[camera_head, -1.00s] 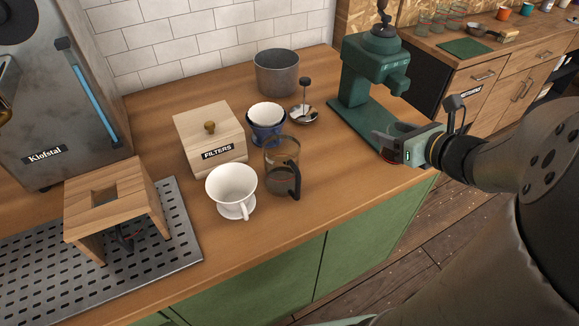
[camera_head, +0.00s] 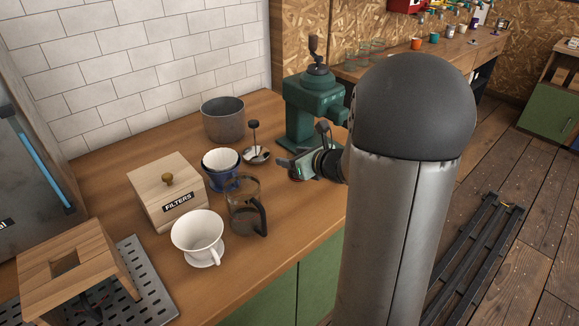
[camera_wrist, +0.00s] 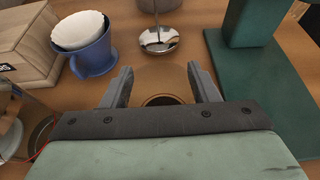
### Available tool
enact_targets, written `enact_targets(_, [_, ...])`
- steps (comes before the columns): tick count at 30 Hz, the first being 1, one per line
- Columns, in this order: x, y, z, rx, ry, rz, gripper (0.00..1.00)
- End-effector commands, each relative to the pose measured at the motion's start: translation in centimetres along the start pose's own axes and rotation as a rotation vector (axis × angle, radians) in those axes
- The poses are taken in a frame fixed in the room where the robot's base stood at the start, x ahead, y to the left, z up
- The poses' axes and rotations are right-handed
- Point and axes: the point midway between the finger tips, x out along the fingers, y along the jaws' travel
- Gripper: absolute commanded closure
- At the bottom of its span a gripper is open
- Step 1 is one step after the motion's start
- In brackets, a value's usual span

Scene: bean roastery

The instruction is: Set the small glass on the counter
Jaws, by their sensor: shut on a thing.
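My gripper (camera_head: 285,167) is low over the counter (camera_head: 300,222), just in front of the green grinder. In the wrist view my gripper (camera_wrist: 160,75) has its two fingers on either side of a small clear glass (camera_wrist: 160,98), shut on it. The glass shows as a faint tinted outline with a dark round ring. In the head view I cannot make out the glass at my gripper. I cannot tell whether its base touches the counter.
The green grinder (camera_head: 315,98) stands right behind my gripper. A metal plunger (camera_head: 256,155), blue dripper (camera_head: 221,178), glass carafe (camera_head: 246,207), white dripper (camera_head: 199,238) and filter box (camera_head: 167,195) stand to the left. The counter's front strip is clear.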

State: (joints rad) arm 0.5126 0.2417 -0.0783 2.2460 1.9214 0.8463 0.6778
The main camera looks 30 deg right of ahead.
Motion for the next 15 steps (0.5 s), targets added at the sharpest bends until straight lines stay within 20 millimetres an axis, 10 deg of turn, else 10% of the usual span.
enact_targets(15, [2.6,-0.2,-3.5,0.000,-0.002,0.000,0.75])
